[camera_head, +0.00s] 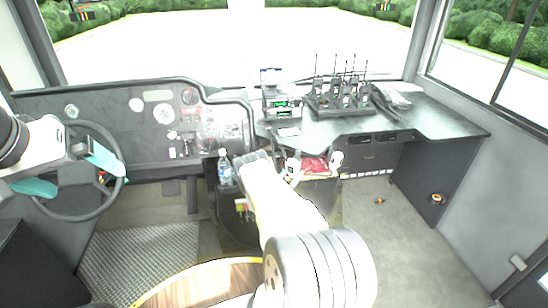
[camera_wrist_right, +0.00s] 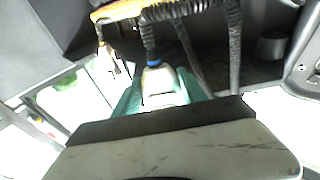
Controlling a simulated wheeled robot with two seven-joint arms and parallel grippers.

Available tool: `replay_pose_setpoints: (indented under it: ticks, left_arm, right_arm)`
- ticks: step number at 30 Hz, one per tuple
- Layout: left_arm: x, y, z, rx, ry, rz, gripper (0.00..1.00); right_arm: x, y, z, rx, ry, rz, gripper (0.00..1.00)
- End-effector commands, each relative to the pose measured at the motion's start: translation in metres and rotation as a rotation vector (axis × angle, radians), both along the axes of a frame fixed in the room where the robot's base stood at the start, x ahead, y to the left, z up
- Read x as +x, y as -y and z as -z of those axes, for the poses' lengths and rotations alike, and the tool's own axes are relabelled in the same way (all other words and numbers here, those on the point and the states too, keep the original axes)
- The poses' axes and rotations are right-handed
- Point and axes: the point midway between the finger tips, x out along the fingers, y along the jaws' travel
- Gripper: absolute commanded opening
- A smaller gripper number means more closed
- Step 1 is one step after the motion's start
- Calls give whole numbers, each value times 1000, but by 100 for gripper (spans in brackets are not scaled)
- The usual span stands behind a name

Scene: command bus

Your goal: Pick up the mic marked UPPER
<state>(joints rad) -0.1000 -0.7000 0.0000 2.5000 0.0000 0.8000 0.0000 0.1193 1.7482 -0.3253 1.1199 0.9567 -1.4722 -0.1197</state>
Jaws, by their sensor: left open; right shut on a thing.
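In the right wrist view, my right gripper (camera_wrist_right: 166,92) has its teal fingers shut on a pale mic-like piece (camera_wrist_right: 158,80). A blue collar and a black coiled cord run up from it. Any marking on it is not readable, so I cannot tell if it reads UPPER. Another pale piece (camera_wrist_right: 108,58) hangs to its left, apart from the gripper. In the head view, my right arm reaches to the console front and hides its own fingertips. My left gripper (camera_head: 84,178) is open and empty in front of the steering wheel.
Handheld radios (camera_head: 345,92) stand in a charger on the dark desk (camera_head: 440,122). A water bottle (camera_head: 224,169) stands left of my right arm. The steering wheel (camera_head: 75,216) is close to my left gripper. Several coiled cords (camera_wrist_right: 235,50) hang close by in the wrist view.

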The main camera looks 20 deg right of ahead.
Motion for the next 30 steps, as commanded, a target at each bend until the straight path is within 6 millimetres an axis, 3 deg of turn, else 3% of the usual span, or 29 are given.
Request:
replay_pose_setpoints:
  ticks: [30]
  left_arm:
    - [0,0,0,0,0,0,100]
  right_arm:
    - [2,2,-44,-7,8,0,17]
